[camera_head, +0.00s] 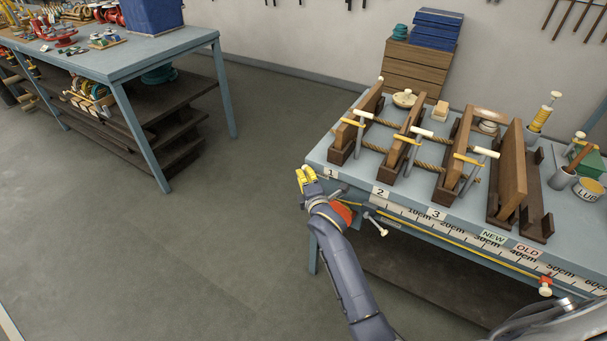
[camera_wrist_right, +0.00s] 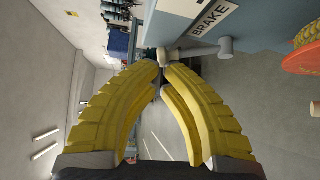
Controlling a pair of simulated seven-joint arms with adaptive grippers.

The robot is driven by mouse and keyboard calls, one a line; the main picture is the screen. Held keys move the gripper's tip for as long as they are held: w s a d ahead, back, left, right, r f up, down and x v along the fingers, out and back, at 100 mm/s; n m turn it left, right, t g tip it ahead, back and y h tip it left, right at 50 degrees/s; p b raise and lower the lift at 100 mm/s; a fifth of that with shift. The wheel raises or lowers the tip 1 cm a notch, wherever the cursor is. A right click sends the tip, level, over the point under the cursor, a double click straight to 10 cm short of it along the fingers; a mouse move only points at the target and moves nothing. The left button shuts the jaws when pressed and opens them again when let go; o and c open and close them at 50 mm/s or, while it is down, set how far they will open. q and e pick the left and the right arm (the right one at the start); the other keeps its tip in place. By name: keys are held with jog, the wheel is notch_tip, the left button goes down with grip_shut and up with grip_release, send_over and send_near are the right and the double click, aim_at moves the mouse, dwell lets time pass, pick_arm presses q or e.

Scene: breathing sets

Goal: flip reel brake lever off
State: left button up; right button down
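My right gripper (camera_head: 306,178) has yellow fingers and is at the left front corner of the workbench. In the right wrist view its fingertips (camera_wrist_right: 162,70) are nearly together, with nothing clearly held between them. A pale knob (camera_wrist_right: 168,57), likely the brake lever's end, shows just beyond the tips; I cannot tell if they touch it. A "BRAKE" label (camera_wrist_right: 214,18) is on the blue bench side, with a grey round peg (camera_wrist_right: 226,45) below it. The red reel (camera_head: 343,212) is under the bench edge, partly hidden by my arm; its edge shows at right (camera_wrist_right: 302,58). My left gripper is out of view.
The workbench (camera_head: 318,157) holds wooden clamps with rope and a measuring strip along its front. A crank with a white knob (camera_head: 382,232) sticks out beside the reel. A yellow tape ends at a red-and-white piece (camera_head: 545,287). Open floor (camera_head: 220,240) lies to the left.

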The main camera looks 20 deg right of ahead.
jog(key=shift+w, duration=0.4)
jog(key=shift+w+a+f+g, duration=0.1)
jog(key=shift+w+a+g, duration=0.1)
jog(key=shift+g, duration=0.1)
